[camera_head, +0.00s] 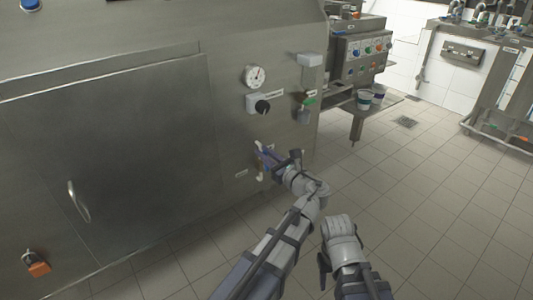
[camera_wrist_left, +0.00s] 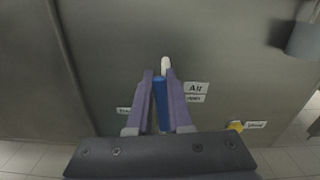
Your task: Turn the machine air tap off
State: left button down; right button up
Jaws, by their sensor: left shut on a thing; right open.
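The air tap (camera_head: 261,177) is a pale pipe with a blue handle, low on the front of the steel machine. In the left wrist view the blue handle (camera_wrist_left: 160,102) stands lengthwise between the two fingers, with a white pipe end (camera_wrist_left: 166,65) just beyond. My left gripper (camera_head: 267,157) is shut on that handle; its fingers (camera_wrist_left: 160,80) lie on both sides of it. A label reading "Air" (camera_wrist_left: 196,88) is right of the fingers, with a smaller line below. My right gripper (camera_head: 324,268) is open and apart from the machine, low in the head view, partly hidden by its wrist.
Above the tap are a gauge (camera_head: 255,77), a black knob (camera_head: 262,106) and a green-handled valve (camera_head: 309,101). A steel door with a handle (camera_head: 79,202) is at left. Cups (camera_head: 365,98) stand on a shelf at the back. The tiled floor (camera_head: 430,190) at right is clear.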

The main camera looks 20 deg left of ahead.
pick_arm(q)
jog(key=n, duration=0.1)
jog(key=s+a+n, duration=0.1)
jog(key=n, duration=0.1)
jog(key=s+f+n+b, duration=0.1)
jog(key=shift+s+a, duration=0.1)
jog(key=shift+a, duration=0.2)
jog(key=n, duration=0.1)
jog(key=s+f+n+b, duration=0.1)
jog(key=a+n, duration=0.1)
jog(key=n, duration=0.1)
jog(key=shift+s+f, duration=0.15)
jog(key=shift+f, duration=0.1)
jog(key=n, duration=0.1)
jog(key=f+n+b, duration=0.1)
jog(key=n, duration=0.1)
jog(key=s+f+n+b, duration=0.1)
jog(key=shift+a+f, duration=0.1)
jog(key=shift+a, duration=0.25)
jog(key=shift+s+a+f+n+b, duration=0.1)
jog(key=shift+f+n+b, duration=0.3)
jog(key=shift+n, duration=0.35)
jog(key=shift+w+f+n+b, duration=0.1)
jog(key=shift+f+n+b, duration=0.15)
jog(key=shift+n+b, duration=0.4)
jog(key=shift+s+a+f+n+b, duration=0.1)
jog(key=shift+f+n+b, duration=0.2)
jog(key=shift+n, duration=0.6)
jog(key=shift+f, duration=0.1)
